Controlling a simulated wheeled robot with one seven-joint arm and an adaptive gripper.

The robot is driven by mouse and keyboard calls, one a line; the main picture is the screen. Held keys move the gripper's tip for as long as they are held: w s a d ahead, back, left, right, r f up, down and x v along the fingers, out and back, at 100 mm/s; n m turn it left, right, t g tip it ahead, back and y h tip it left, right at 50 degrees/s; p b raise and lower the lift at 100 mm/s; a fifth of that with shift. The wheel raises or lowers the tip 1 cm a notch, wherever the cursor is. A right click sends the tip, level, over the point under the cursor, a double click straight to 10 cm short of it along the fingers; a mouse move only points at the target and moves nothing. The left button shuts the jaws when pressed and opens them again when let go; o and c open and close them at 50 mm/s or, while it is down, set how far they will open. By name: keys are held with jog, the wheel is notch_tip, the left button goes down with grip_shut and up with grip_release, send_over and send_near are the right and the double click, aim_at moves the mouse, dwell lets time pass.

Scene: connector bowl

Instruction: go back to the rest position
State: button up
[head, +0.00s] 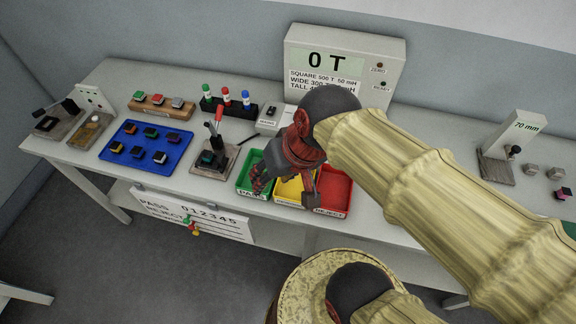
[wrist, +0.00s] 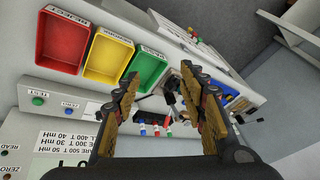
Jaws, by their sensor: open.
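My gripper (head: 283,183) hangs over the green and yellow bins at the front of the table in the head view. In the wrist view my gripper (wrist: 165,85) is open, with nothing between its fingers. The wrist view shows the green tray (wrist: 148,70), the yellow tray (wrist: 107,57) and the red tray (wrist: 66,42), all looking empty where visible. In the head view my arm and gripper partly cover the green tray (head: 243,189) and the yellow tray (head: 288,191). The red tray (head: 335,190) is clearer.
A blue tray (head: 126,158) with several connectors stands at left. A lever press (head: 214,157) stands beside the green tray. A display box (head: 344,62) reading 0 T stands behind. A 70 mm gauge (head: 510,148) is at right. A score board (head: 192,215) hangs on the table front.

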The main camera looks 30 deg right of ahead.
jog(key=d+r+n+h, duration=0.1)
jog(key=s+d+r+n+t, duration=0.1)
jog(key=d+r, duration=0.1)
jog(key=shift+h, duration=0.4)
jog(key=shift+c, duration=0.4)
dwell(0.5)
